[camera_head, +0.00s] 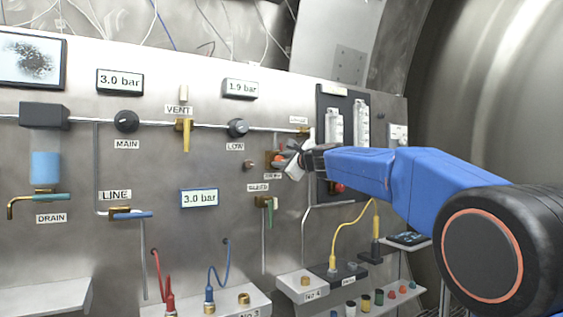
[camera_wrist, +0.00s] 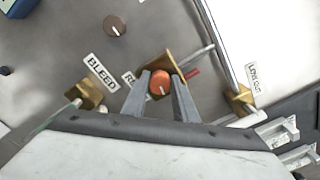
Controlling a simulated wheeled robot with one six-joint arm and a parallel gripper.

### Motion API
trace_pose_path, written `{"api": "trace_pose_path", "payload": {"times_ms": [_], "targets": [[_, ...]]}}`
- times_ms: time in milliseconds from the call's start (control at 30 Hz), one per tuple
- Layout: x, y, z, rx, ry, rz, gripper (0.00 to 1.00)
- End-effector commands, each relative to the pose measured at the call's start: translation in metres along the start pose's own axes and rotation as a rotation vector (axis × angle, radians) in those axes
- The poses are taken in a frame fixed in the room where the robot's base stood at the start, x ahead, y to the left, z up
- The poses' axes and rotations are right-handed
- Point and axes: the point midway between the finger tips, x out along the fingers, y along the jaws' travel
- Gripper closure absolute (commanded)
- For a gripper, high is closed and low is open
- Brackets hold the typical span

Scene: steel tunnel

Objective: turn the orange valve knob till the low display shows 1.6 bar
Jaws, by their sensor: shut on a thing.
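The orange valve knob (camera_wrist: 159,83) sits on a brass body (camera_wrist: 178,66) on the panel, with a pale pointer mark on its face. My gripper (camera_wrist: 160,84) is shut on the knob, one finger on each side, in the wrist view. In the head view my gripper (camera_head: 291,160) reaches the panel from the right and partly covers the knob (camera_head: 278,157). The low display (camera_head: 241,88) reads 1.9 bar, above the black LOW dial (camera_head: 237,128).
A brass valve with a green handle (camera_head: 269,205) is below my gripper. The yellow VENT lever (camera_head: 185,133) is to the left. Pipes run along the panel. A black board with gauge tubes (camera_head: 347,125) stands behind my arm. Shelves with sockets and a yellow cable (camera_head: 345,235) lie below.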

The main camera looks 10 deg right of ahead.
Motion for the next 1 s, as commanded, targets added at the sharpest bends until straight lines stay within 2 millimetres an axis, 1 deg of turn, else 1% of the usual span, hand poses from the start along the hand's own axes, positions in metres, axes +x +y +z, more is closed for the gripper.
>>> {"api": "trace_pose_path", "payload": {"times_ms": [267, 1000], "targets": [[0.0, 0.0011, -0.0003, -0.178, 0.0, 0.002, 0.96], [0.0001, 0.0028, -0.0014, -0.873, 0.0, 0.003, 0.96]]}}
